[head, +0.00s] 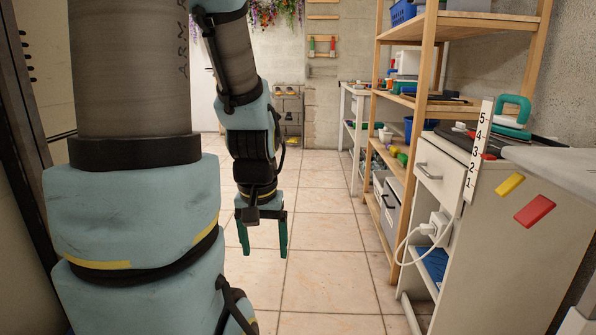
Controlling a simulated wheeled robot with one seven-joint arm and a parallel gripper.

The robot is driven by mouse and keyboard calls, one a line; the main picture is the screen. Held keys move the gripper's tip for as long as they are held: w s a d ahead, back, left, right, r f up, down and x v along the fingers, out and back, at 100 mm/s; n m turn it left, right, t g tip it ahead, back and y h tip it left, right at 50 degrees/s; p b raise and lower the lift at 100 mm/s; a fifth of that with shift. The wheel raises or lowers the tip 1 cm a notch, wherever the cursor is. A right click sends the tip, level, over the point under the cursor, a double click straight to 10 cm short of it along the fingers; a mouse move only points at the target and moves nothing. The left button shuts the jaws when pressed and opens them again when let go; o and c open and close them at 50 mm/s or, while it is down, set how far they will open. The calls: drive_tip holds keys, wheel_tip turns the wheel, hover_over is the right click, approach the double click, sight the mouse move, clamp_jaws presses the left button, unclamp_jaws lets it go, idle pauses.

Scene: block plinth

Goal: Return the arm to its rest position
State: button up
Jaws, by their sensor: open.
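My gripper (263,236) hangs in the middle of the head view with its two green fingers pointing down. The fingers are apart and nothing is between them. It is over the tiled floor, left of the shelving and touching nothing. My arm, in light blue and grey covers, fills the left part of the view and bends down to the gripper.
A wooden shelf rack (421,95) with several items stands on the right. In front of it is a white cabinet (500,240) with a numbered strip (479,150) and yellow and red blocks (535,210). The tiled floor (330,245) between is clear.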

wheel_tip(320, 180, up, 26)
drive_tip(key=p, duration=2.5)
drive_tip(key=shift+f+p, duration=0.2)
drive_tip(key=shift+p, duration=0.1)
